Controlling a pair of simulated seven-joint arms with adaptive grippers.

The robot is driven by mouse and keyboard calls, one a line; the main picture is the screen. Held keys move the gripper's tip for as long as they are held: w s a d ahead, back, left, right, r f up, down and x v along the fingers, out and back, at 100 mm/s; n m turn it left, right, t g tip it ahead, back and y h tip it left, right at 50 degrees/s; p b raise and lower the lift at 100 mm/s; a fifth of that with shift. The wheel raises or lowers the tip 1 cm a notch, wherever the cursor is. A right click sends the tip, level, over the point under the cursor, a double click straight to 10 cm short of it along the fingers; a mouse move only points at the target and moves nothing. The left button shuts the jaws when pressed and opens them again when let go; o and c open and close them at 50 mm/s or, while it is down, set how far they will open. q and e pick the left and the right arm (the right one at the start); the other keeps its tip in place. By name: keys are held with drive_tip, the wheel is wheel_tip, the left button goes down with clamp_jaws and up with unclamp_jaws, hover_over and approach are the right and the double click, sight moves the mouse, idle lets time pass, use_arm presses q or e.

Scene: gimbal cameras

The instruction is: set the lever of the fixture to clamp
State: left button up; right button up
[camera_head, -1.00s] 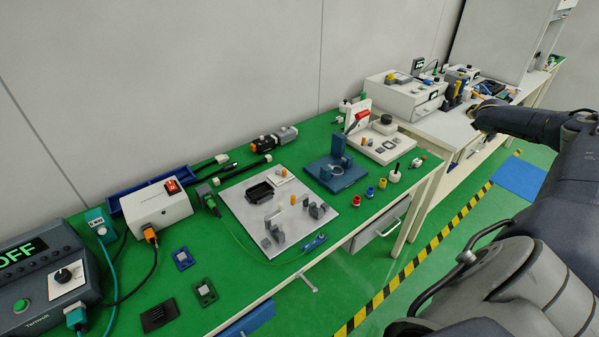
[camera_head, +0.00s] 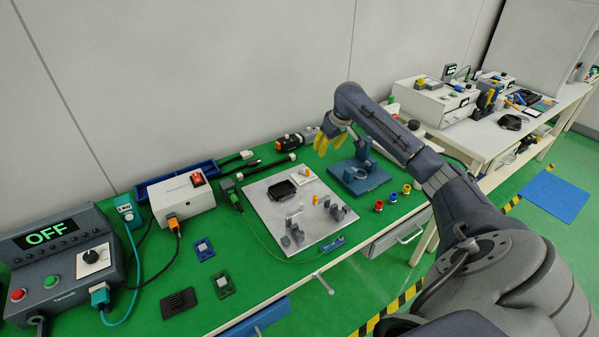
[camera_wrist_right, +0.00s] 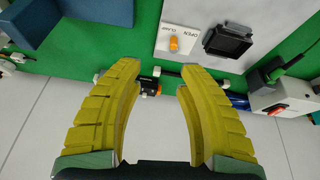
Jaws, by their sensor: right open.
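The fixture is a grey plate (camera_head: 270,230) on the green table, with a black square holder (camera_head: 283,190) at its back. Beside the holder is a small white panel with an orange lever (camera_head: 307,171). In the right wrist view the panel (camera_wrist_right: 190,22) reads OPEN and CLAMP, and the lever (camera_wrist_right: 174,43) points toward the gripper side; which mark it is set to I cannot tell. My right gripper (camera_head: 327,141), with yellow fingers, is open and empty, above the table behind the plate. It is apart from the lever. My left gripper is out of view.
A blue block fixture (camera_head: 359,178) stands right of the plate, close under my right arm. A white box with a red switch (camera_head: 182,197) and a green-lit console (camera_head: 62,262) stand left. A black-orange cylinder (camera_head: 288,142) lies behind. Several small parts stand upright on the plate.

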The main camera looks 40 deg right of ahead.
sight(308, 170)
drive_tip(key=a+x, duration=0.1)
drive_tip(key=x, duration=0.4)
drive_tip(key=a+x, duration=0.1)
drive_tip(key=x, duration=0.5)
drive_tip(key=w+a+x, duration=0.1)
drive_tip(key=x, duration=0.4)
drive_tip(key=shift+w+f, duration=0.1)
drive_tip(key=shift+w, duration=0.1)
drive_tip(key=shift+c, duration=0.4)
